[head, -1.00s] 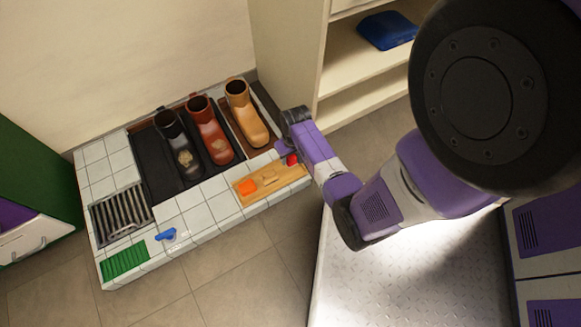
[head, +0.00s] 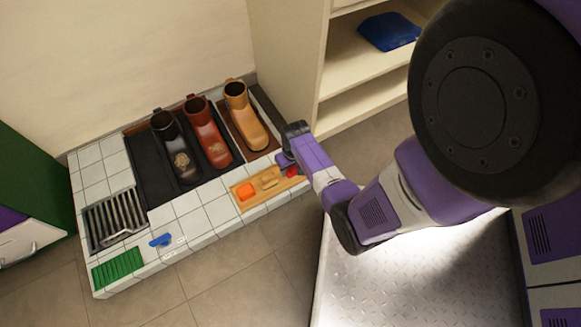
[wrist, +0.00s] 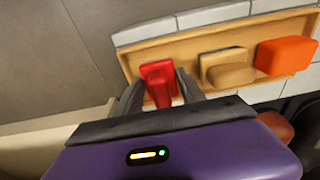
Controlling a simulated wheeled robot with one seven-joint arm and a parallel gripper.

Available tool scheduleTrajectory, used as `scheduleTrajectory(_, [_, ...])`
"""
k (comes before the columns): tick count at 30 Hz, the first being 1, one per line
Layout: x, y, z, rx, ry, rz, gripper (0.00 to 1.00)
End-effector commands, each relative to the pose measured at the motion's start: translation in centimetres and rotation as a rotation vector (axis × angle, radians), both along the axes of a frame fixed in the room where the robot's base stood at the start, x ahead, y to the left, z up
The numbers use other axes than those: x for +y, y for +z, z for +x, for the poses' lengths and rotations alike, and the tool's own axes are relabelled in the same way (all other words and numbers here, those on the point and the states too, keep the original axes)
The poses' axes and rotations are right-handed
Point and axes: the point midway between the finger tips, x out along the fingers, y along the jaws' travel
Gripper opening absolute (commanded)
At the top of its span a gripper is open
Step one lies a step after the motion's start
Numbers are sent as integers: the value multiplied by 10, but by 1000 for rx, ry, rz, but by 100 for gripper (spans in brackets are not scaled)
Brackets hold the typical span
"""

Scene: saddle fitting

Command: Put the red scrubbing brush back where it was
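The red scrubbing brush (wrist: 159,75) is between the two fingers of my gripper (wrist: 160,88), which look closed against its sides. In the head view the red brush (head: 291,172) shows at the right end of the wooden tray (head: 251,204), partly hidden by my gripper (head: 287,164). In the wrist view it appears over the left end of the tray (wrist: 188,54). I cannot tell whether it touches the tray floor.
Black (head: 178,150), red-brown (head: 209,135) and tan (head: 243,118) boots stand behind the tray on the tiled platform (head: 196,219). A metal grate (head: 114,218), blue item (head: 161,241) and green mat (head: 118,267) lie left. A shelf unit (head: 297,70) stands behind my arm.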

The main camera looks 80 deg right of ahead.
Motion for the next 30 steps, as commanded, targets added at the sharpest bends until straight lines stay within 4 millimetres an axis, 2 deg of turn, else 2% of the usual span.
scheduleTrajectory(9, [0, 1, 0, 0, 0, 0, 53])
scheduleTrajectory(13, [0, 9, 0, -1, -1, -1, 53])
scheduleTrajectory(17, [2, 29, -2, -1, 0, -1, 53])
scheduleTrajectory(27, [8, 97, -7, -1, 0, -2, 53])
scheduleTrajectory(30, [10, 110, -8, -1, 1, -1, 53])
